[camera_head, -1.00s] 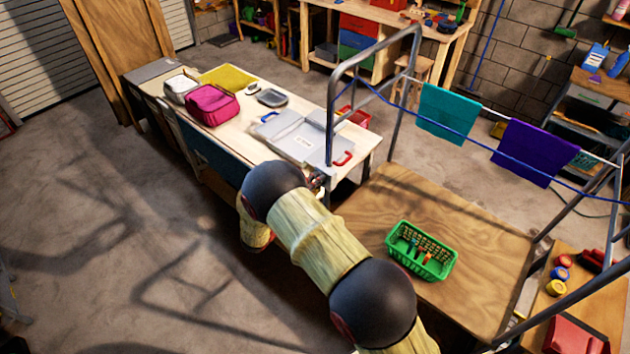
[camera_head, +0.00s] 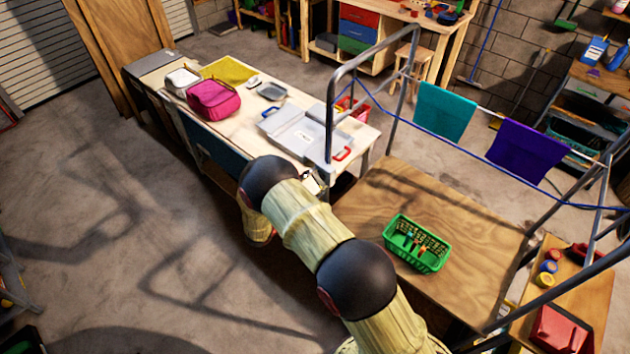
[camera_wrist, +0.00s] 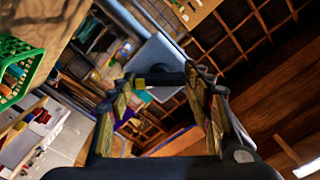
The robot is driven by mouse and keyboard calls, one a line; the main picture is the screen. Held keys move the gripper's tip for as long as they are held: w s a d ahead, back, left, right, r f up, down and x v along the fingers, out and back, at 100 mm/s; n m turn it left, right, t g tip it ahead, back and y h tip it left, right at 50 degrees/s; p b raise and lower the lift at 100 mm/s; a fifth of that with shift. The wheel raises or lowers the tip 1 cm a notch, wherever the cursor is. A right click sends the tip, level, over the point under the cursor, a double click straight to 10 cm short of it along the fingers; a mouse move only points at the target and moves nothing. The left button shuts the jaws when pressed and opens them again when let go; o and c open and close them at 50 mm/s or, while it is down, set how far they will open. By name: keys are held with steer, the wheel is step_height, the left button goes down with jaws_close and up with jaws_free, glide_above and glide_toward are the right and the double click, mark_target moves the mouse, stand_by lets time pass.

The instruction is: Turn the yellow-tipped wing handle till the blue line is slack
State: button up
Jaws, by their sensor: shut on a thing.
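In the wrist view my gripper (camera_wrist: 162,82) has its two fingers on either side of a dark wing handle (camera_wrist: 168,78) with a yellow tip (camera_wrist: 140,84), and is shut on it. In the head view my arm hides the handle and most of the gripper. The blue line (camera_head: 465,151) runs from the metal frame (camera_head: 331,120) at the left to the right edge.
A teal towel (camera_head: 445,112) and purple towel (camera_head: 527,149) hang on a white line. A green basket (camera_head: 416,258) stands on the wooden platform (camera_head: 475,290). The worktable (camera_head: 345,135) behind my arm holds a grey case (camera_head: 303,134) and pink bag (camera_head: 213,99).

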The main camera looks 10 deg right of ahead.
steer(key=shift+n+p, duration=0.3)
steer(key=shift+n, duration=0.8)
steer(key=o, duration=1.2)
steer(key=shift+c, duration=0.2)
steer(key=shift+a, duration=0.1)
steer(key=v, duration=1.2)
